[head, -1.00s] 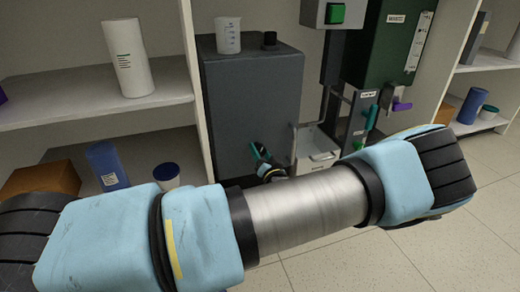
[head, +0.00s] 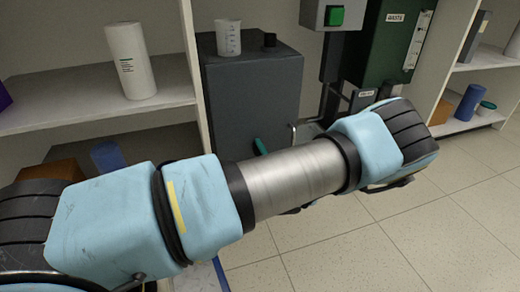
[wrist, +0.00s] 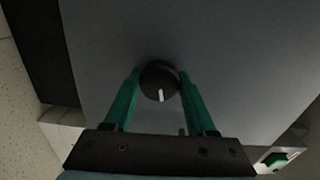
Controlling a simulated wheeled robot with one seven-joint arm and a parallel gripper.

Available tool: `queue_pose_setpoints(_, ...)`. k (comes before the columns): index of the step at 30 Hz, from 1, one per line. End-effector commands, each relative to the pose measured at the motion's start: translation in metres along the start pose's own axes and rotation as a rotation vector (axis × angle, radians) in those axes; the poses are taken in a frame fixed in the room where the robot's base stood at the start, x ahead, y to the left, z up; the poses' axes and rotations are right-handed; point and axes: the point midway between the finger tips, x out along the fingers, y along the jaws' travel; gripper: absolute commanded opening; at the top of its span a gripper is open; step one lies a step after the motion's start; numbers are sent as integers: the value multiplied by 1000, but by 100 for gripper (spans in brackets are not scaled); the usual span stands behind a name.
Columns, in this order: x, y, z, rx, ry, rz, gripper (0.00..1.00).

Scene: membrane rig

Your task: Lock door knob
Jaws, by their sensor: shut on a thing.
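The door knob (wrist: 159,84) is a round black knob with a white pointer mark, on a flat grey panel (wrist: 230,60) in the wrist view. The pointer mark runs down the picture, toward my gripper's palm. My gripper (wrist: 162,76) has its two teal fingers on either side of the knob and is shut on it. In the head view my arm hides the knob and most of the gripper; a teal finger (head: 260,146) shows against the dark grey cabinet (head: 245,85).
A measuring beaker (head: 228,37) and a small black cap (head: 269,40) stand on the cabinet. A green-button box (head: 325,14) and a dark green waste unit (head: 390,40) are at right. Shelves (head: 95,85) flank both sides. Floor at lower right is clear.

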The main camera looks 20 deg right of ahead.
Motion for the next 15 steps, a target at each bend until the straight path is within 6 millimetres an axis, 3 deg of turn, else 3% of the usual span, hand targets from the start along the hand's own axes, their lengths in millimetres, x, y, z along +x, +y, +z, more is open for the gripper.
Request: queue_pose_setpoints(15, 0, 0, -1, 243, 3, 0, 1)
